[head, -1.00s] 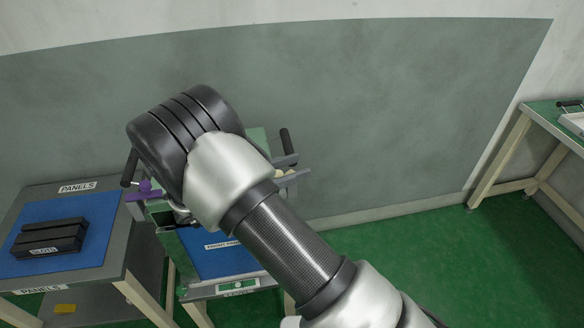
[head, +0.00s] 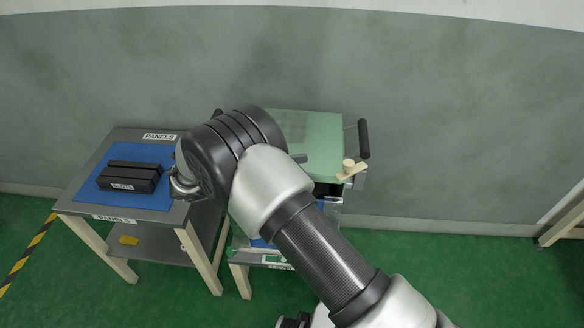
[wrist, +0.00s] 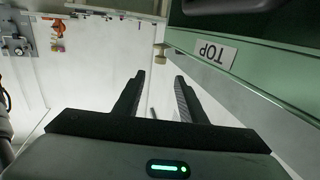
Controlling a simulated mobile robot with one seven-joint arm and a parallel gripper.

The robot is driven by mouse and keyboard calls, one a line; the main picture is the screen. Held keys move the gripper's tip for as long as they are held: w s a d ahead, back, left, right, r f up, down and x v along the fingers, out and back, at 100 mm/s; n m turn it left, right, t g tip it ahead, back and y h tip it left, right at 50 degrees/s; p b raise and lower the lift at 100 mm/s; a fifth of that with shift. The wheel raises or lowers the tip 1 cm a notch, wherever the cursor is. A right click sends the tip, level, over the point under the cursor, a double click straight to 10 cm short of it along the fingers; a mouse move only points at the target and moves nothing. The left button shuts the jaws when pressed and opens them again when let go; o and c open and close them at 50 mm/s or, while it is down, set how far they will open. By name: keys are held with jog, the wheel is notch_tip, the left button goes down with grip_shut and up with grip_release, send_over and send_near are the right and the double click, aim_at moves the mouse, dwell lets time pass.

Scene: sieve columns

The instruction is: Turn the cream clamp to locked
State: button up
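The cream clamp (head: 350,169) sits at the right front edge of the green sieve column (head: 318,135). It shows as a pale lever with an upright round knob. In the wrist view, a small cream knob (wrist: 160,53) stands beside the green panel marked TOP, beyond the fingertips; it looks like the same clamp. My gripper (wrist: 158,78) is open, with nothing between its fingers and apart from the knob. In the head view my arm covers the column's left side and hides the fingers.
A panels table (head: 70,196) with a blue mat and black blocks stands left of the column. A black handle (head: 363,139) sticks up just behind the clamp. Green floor is open at the front right. An orange-red part (wrist: 58,28) shows in the wrist view.

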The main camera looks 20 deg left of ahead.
jog(key=shift+s+a, duration=0.25)
jog(key=shift+a, duration=0.15)
jog(key=shift+c, duration=0.3)
